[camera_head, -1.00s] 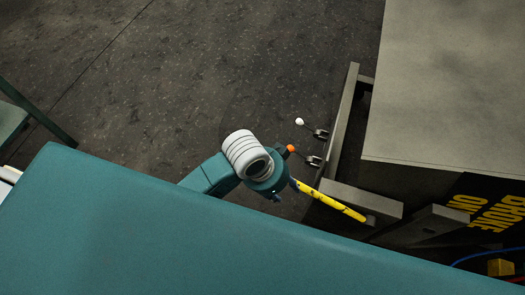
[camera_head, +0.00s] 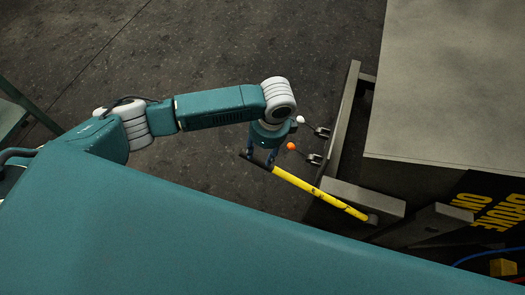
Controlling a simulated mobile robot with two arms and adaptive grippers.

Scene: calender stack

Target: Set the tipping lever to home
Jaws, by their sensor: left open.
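The long yellow bar (camera_head: 318,193) with a black grip (camera_head: 256,162) looks like the tipping lever. It slants from a grey bracket at its lower right up to the grip at its upper left. My left gripper (camera_head: 261,156) is open at the lever's grip end, its blue fingers over or beside the bar near the black grip. I cannot tell whether they touch it. My right gripper is not in view.
A small lever with an orange knob (camera_head: 291,146) and one with a white knob (camera_head: 300,119) stand close to my left wrist, on a grey rail (camera_head: 346,110). A large grey machine top (camera_head: 450,90) is at the right. Dark floor (camera_head: 200,50) lies open at upper left.

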